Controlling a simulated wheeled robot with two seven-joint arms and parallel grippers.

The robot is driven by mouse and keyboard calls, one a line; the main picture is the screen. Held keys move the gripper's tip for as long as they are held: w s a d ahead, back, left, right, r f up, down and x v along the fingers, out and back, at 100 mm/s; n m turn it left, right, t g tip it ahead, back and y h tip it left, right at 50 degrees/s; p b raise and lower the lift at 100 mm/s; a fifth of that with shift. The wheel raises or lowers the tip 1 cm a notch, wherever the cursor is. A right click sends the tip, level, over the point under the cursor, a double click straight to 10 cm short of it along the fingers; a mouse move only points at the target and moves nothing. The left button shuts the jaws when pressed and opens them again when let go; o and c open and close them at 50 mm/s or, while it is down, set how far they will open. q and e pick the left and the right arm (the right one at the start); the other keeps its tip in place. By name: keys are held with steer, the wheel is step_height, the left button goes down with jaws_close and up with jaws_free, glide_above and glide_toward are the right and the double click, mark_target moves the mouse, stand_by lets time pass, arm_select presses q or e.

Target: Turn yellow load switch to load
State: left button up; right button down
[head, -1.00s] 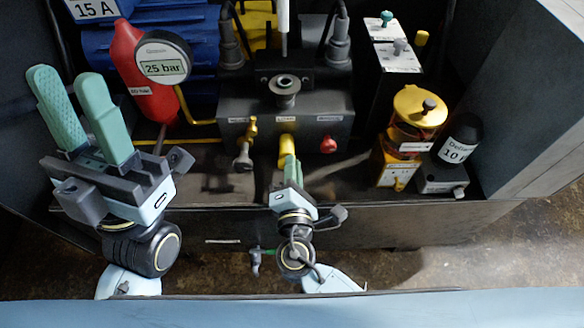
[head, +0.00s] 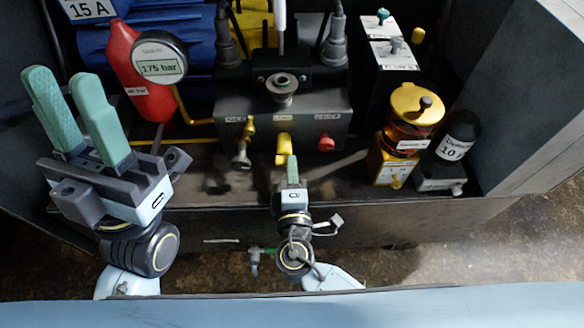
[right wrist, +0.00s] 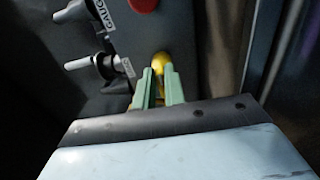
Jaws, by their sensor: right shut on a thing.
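The yellow load switch (head: 284,148) is on the front of the dark valve block, below the middle label. It points down toward my right gripper (head: 291,160). In the right wrist view, the yellow switch (right wrist: 160,62) shows between the green fingertips of my right gripper (right wrist: 160,76), which are shut on its lower end. The lower end is partly hidden by the fingers. My left gripper (head: 62,78) is open and empty at the left, away from the switch, with its green fingers pointing up.
The dark valve block (head: 240,102) also carries a brass valve (head: 248,130) at left and a red knob (head: 326,142) at right. A round gauge (head: 159,58) reads 175 bar by a red cylinder (head: 128,50). A yellow-topped jar (head: 416,105) and a black cylinder (head: 458,135) stand at right.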

stand_by(0.3)
steer(key=c, duration=1.5)
jaws_free()
steer(key=shift+o, duration=0.2)
